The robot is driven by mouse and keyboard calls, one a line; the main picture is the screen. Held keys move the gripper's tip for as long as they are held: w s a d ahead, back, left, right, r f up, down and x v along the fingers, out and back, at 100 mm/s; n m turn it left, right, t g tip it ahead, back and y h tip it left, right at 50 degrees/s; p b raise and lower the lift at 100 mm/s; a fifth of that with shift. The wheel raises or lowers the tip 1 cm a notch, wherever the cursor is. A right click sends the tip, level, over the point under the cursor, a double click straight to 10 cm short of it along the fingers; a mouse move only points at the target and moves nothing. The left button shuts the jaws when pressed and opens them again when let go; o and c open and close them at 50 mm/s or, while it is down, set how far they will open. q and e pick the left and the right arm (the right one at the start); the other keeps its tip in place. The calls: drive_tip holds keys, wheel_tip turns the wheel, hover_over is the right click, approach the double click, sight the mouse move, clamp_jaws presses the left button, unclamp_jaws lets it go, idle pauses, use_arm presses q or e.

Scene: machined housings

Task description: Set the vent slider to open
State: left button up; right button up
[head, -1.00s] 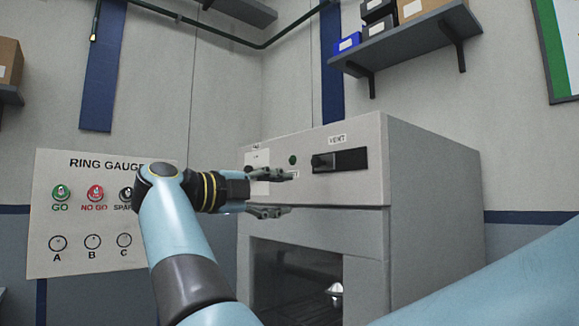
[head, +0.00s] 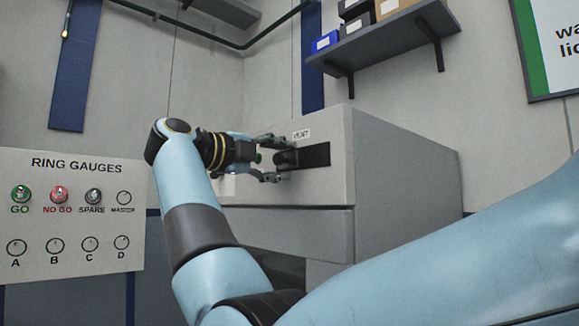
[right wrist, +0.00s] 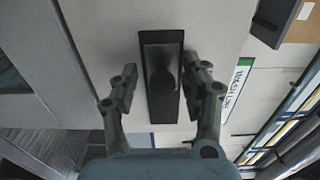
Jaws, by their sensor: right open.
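The vent slider's dark knob (head: 287,158) sits at the left end of its black slot (head: 318,154) on the front of the grey cabinet, under the VENT label (head: 301,134). My right gripper (head: 279,158) is at the knob, with one finger above it and one below. In the right wrist view my right gripper (right wrist: 164,88) is open, its fingers on either side of the knob (right wrist: 163,81) and slot. I cannot tell whether a finger touches the knob. My left gripper is not in view.
A ring gauge board (head: 75,215) hangs at the left. A shelf (head: 385,42) with boxes is on the wall above the cabinet (head: 405,175). One of my blue arm links crosses the lower right.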

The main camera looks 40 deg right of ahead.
drive_tip(key=shift+a+r, duration=0.1)
drive_tip(key=shift+a, duration=0.05)
clamp_jaws()
idle(0.4)
